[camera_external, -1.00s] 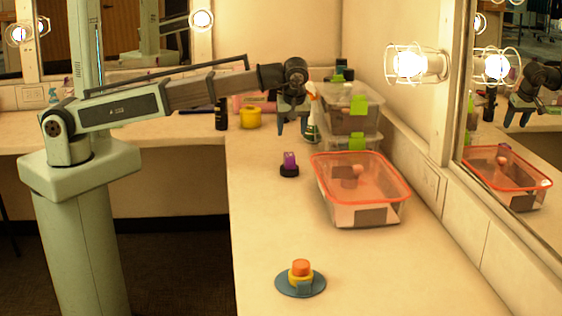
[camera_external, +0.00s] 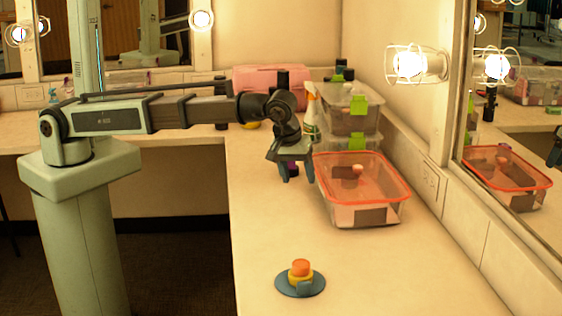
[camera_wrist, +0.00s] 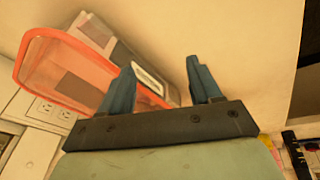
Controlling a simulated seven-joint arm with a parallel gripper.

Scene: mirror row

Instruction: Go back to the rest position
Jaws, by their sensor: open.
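My gripper (camera_external: 296,172) is open, fingers pointing down, above the counter (camera_external: 262,240) just left of the clear bin with the orange rim (camera_external: 362,222). In the wrist view, my gripper (camera_wrist: 162,84) shows two blue-grey fingers apart with nothing held between them.
The orange-rimmed bin (camera_wrist: 35,70) is at the left in the wrist view. A spray bottle (camera_external: 311,112), stacked clear boxes (camera_external: 350,120) and a pink case (camera_external: 268,78) stand at the back. A blue disc with stacked pieces (camera_external: 301,280) sits in front. A caged lamp (camera_external: 412,64) juts from the right wall.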

